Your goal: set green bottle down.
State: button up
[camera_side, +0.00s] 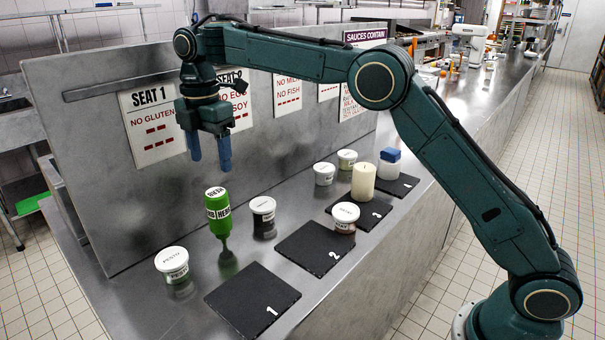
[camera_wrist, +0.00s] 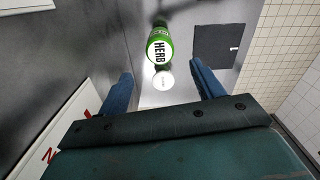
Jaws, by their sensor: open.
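The green bottle (camera_side: 217,212) with white HERB labels is on the steel counter's left part, between two white-lidded jars; a dark green reflection shows below it.
A pesto jar (camera_side: 173,263) and a dark jar (camera_side: 263,217) flank the bottle. Black mats 1 (camera_side: 252,300), 2 (camera_side: 315,247) and 3 (camera_side: 378,212) lie to the right; mat 1 is bare. A candle-like cylinder (camera_side: 363,182) stands farther back. A steel panel (camera_side: 100,210) rises behind.

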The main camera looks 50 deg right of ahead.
jog(key=s+d+r+m+t, duration=0.1)
jog(key=s+d+r+m, duration=0.4)
jog(key=s, duration=0.4)
jog(key=s+d+r+m+t, duration=0.2)
jog(key=s+d+r+m, duration=0.25)
jog(key=s, duration=0.45)
jog(key=s+d+f+m+t, duration=0.1)
jog(key=s+f+m, duration=0.3)
jog(key=s, duration=0.6)
jog(key=s+d+f+m+t, duration=0.1)
jog(key=s+d+f+m, duration=0.3)
jog(key=s, duration=0.6)
jog(key=shift+s+f+m+t, duration=0.3)
jog(key=shift+f+m, duration=0.1)
jog(key=shift+m, duration=0.75)
